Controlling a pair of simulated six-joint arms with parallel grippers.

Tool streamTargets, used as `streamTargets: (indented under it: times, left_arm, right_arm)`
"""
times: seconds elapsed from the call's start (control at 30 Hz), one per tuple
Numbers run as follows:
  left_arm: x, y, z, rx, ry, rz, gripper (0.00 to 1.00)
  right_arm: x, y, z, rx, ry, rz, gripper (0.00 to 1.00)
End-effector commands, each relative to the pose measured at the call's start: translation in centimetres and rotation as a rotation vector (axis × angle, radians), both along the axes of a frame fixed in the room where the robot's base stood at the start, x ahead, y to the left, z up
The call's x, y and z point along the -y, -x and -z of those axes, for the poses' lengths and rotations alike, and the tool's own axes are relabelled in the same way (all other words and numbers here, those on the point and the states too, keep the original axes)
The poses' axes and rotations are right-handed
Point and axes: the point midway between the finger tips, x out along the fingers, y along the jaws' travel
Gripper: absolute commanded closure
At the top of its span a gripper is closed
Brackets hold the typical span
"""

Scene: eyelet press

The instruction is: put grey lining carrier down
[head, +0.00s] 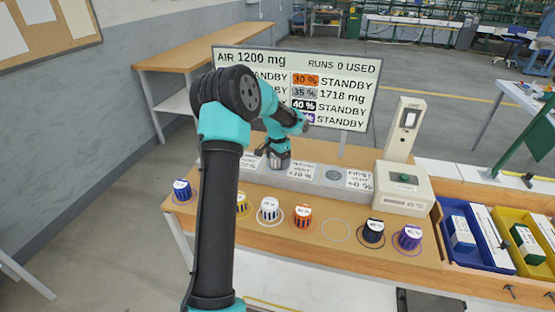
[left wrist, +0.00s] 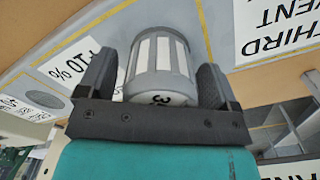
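The grey lining carrier (left wrist: 160,65), a grey ribbed cup with pale panels and a partly hidden number label, sits between the two fingers of my left gripper (left wrist: 155,85) in the left wrist view. In the head view my left gripper (head: 278,161) is low over the grey vent strip (head: 318,183), beside the +10 % card (head: 300,171). The carrier is mostly hidden there; I cannot tell if it touches the strip. An empty ring (head: 336,231) is on the bench between the orange and black carriers. My right gripper is out of view.
The display (head: 340,90) reads 1718 mg at 35 %. A beige device (head: 403,186) stands right of the strip.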

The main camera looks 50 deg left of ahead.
Motion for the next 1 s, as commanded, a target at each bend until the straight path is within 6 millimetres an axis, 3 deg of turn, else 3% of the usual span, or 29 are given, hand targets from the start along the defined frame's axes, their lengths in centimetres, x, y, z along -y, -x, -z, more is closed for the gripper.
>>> streamTargets:
  times: [0.27, 0.47, 1.0]
  left_arm:
    - [0.0, 0.0, -0.1, 0.0, 0.0, 0.0, 0.14]
    - [0.0, -0.1, -1.5, 0.003, -0.001, 0.0, 0.14]
    - [0.0, 0.0, -10.7, 0.003, -0.001, 0.0, 0.14]
  right_arm:
    - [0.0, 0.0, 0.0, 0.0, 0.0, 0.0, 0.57]
    - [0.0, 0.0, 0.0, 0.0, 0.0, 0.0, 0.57]
    - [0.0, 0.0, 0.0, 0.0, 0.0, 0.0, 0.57]
